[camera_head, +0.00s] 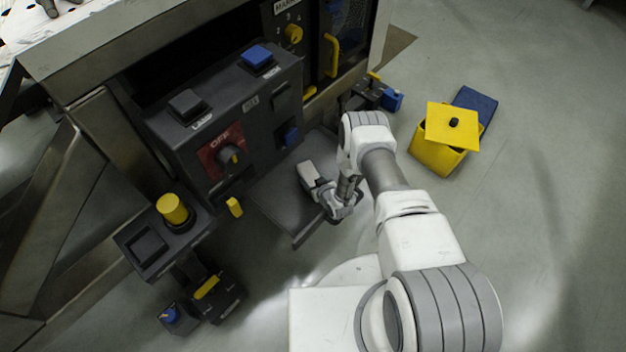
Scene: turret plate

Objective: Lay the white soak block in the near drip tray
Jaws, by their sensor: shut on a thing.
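A pale, whitish block (308,174), which looks like the white soak block, juts from the end of my gripper (321,188). My gripper is shut on it; the fingertips are small and partly hidden by the hand. Below them is a dark grey flat tray (272,205), which looks like a drip tray, at the foot of the control box. The block shows over the tray's right part. I cannot tell whether it touches the tray or hangs above it. My arm hides the area right of the tray.
A dark control box (215,125) with a red-backed knob (230,156) stands behind the tray. A yellow tab (234,206) is at the tray's left. A pedestal with a yellow button (172,208) stands further left. A yellow bin (437,154) stands on open floor at right.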

